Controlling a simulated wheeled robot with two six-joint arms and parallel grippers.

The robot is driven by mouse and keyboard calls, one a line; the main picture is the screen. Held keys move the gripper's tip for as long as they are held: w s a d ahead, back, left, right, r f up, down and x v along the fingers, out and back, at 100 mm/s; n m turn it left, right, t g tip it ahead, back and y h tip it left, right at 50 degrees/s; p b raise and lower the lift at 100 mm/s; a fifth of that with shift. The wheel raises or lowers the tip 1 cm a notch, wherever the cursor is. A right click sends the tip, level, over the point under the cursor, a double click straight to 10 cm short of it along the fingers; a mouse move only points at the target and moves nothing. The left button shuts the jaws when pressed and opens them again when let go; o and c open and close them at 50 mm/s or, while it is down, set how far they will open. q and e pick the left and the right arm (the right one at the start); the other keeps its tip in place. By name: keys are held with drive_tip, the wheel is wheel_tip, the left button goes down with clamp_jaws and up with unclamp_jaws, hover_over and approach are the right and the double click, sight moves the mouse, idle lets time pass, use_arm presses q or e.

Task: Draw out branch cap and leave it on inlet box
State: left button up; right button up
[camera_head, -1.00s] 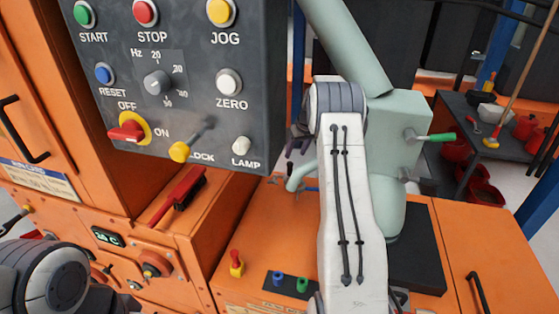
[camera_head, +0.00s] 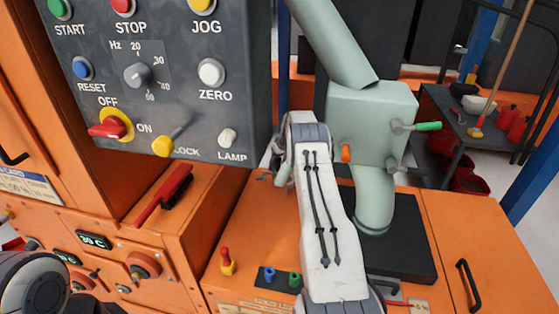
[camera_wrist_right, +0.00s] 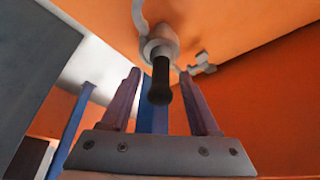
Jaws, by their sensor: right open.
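In the right wrist view, a dark rounded grip (camera_wrist_right: 160,88) sticks out of a pale grey collar (camera_wrist_right: 159,46) on a curved pale pipe. It looks like the branch cap, but I cannot be sure. My right gripper (camera_wrist_right: 159,75) is open, with a finger on each side of the grip and visible gaps. In the head view a pale green stub (camera_head: 283,174) shows beside my right wrist, which hides most of the gripper. The orange housing top (camera_head: 250,225), possibly the inlet box, lies below. My left gripper is out of view; only part of my left arm shows.
A grey control panel (camera_head: 170,75) hangs close on the left. A pale green box (camera_head: 385,105) with pipes and small handles stands right of my arm. A red brush (camera_head: 172,188) lies on the orange ledge.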

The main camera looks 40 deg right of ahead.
drive_tip(key=shift+f, duration=0.1)
clamp_jaws()
drive_tip(key=shift+r+p, duration=0.35)
drive_tip(key=shift+r, duration=0.4)
idle(0.4)
drive_tip(key=shift+r+p, duration=0.95)
drive_tip(key=shift+r, duration=0.7)
drive_tip(key=shift+r, duration=0.1)
drive_tip(key=shift+r+p, duration=1.25)
drive_tip(key=shift+r, duration=0.65)
